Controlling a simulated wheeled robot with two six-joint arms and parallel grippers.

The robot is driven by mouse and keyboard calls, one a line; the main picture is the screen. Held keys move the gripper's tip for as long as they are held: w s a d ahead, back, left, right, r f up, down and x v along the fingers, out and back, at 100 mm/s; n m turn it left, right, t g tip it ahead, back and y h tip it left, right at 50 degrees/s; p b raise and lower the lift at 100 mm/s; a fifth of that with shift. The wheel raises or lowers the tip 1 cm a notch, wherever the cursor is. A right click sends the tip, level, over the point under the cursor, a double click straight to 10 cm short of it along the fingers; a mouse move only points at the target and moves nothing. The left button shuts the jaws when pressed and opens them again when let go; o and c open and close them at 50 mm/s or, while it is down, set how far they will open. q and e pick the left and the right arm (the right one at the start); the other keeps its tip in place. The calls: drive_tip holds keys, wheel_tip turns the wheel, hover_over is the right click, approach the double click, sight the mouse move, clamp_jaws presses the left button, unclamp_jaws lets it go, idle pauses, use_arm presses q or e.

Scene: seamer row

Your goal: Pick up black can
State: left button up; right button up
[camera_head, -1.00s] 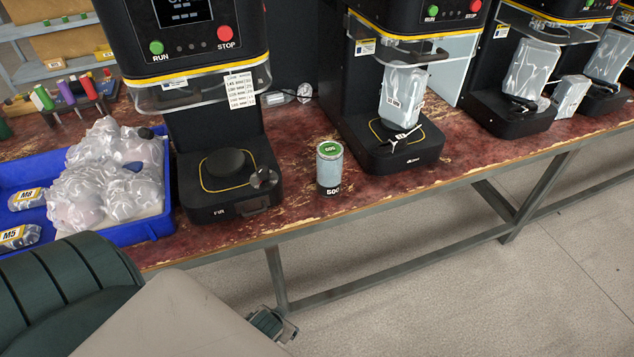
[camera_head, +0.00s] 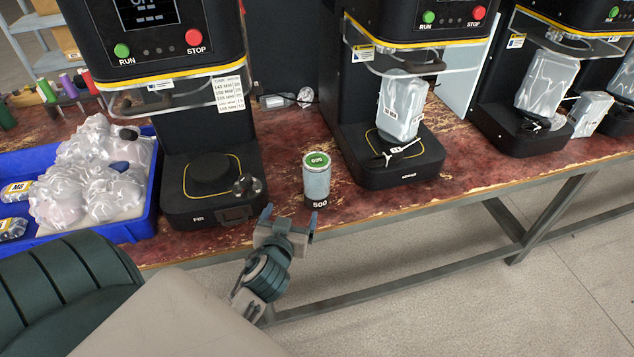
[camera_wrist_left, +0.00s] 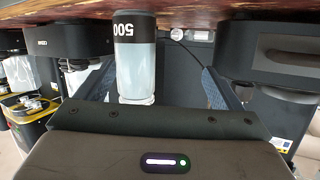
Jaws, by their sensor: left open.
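The can (camera_head: 317,182) stands upright on the worn red bench between two seamer machines. It has a pale grey body, a green lid and a black band marked 500 at its base; no all-black can shows. My left gripper (camera_head: 289,220) is open and empty, in front of the bench edge, just short of the can and a little to its left. In the left wrist view the can (camera_wrist_left: 136,60) appears upside down, beyond and between the two spread fingers, nearer the left one. My right gripper is in neither view.
A black seamer (camera_head: 213,205) stands left of the can and another (camera_head: 395,165) stands right, holding a wrapped can (camera_head: 403,108). A blue tray (camera_head: 150,205) of wrapped items is at left. The bench's front edge (camera_head: 375,212) runs close before the can.

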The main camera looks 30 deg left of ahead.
sight(314, 182)
use_arm(q)
drive_tip(key=w+r+t, duration=0.1)
drive_tip(key=w+d+r+t+h, duration=0.1)
drive_tip(key=w, duration=0.1)
drive_tip(key=w+r+m+t, duration=0.1)
drive_tip(key=shift+w+d+r+t, duration=0.1)
drive_tip(key=shift+w+d+t, duration=0.2)
drive_tip(key=shift+t, duration=0.1)
drive_tip(key=p+x, duration=0.1)
drive_tip(key=x, duration=0.4)
drive_tip(key=shift+w+p, duration=0.2)
drive_tip(key=shift+p, duration=0.2)
drive_tip(key=p+x, duration=0.2)
drive_tip(key=x, duration=0.2)
drive_tip(key=shift+w+a, duration=0.25)
drive_tip(key=shift+w, duration=0.25)
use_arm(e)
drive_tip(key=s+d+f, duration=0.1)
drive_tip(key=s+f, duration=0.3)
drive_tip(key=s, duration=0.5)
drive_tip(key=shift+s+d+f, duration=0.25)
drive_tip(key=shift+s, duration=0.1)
use_arm(q)
drive_tip(key=c, duration=1.5)
